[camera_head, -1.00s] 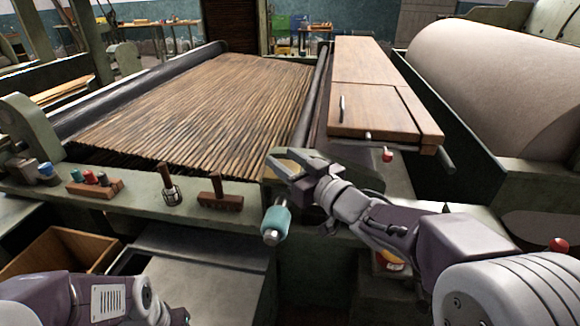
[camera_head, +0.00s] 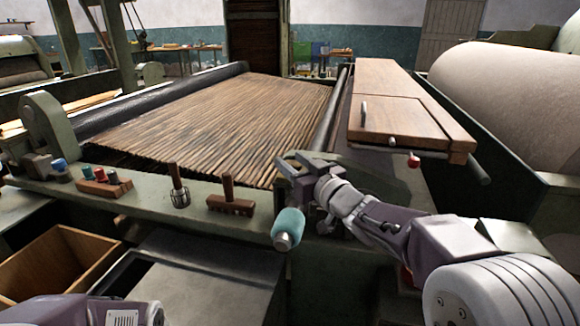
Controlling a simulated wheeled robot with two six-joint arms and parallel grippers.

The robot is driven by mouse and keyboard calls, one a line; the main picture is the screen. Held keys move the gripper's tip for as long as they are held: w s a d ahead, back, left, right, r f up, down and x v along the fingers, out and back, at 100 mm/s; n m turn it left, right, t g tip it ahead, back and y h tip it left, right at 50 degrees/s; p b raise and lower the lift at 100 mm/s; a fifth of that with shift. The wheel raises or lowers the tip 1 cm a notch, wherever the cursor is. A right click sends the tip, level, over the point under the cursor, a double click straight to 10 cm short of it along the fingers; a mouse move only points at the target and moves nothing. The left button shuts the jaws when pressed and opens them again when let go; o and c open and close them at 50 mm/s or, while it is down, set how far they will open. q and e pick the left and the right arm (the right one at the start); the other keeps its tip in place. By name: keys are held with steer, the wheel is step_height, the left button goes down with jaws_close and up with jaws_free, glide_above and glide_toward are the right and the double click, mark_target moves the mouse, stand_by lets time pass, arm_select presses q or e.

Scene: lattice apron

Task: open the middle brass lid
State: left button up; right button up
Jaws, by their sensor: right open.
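I see no brass lid in the head view. A wooden panel (camera_head: 404,118) with a small pale upright handle (camera_head: 363,112) lies on a long wooden board at the right of the slatted bed. My right gripper (camera_head: 291,167) is open, with nothing seen between its jaws. It is over the front rail, near the bed's front right corner and left of the panel. My left arm shows only in part at the bottom left, and its gripper is out of view.
A teal-handled knob (camera_head: 288,226) sticks out just below my right gripper. Brown wooden tools (camera_head: 230,198) and a rack of coloured pegs (camera_head: 103,183) stand on the front rail. An open wooden drawer (camera_head: 60,258) is at the lower left. A large pale roll (camera_head: 505,100) is at the right.

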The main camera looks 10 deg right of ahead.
steer(key=shift+w+a, duration=0.3)
steer(key=shift+w, duration=0.35)
jaws_close()
stand_by(1.0)
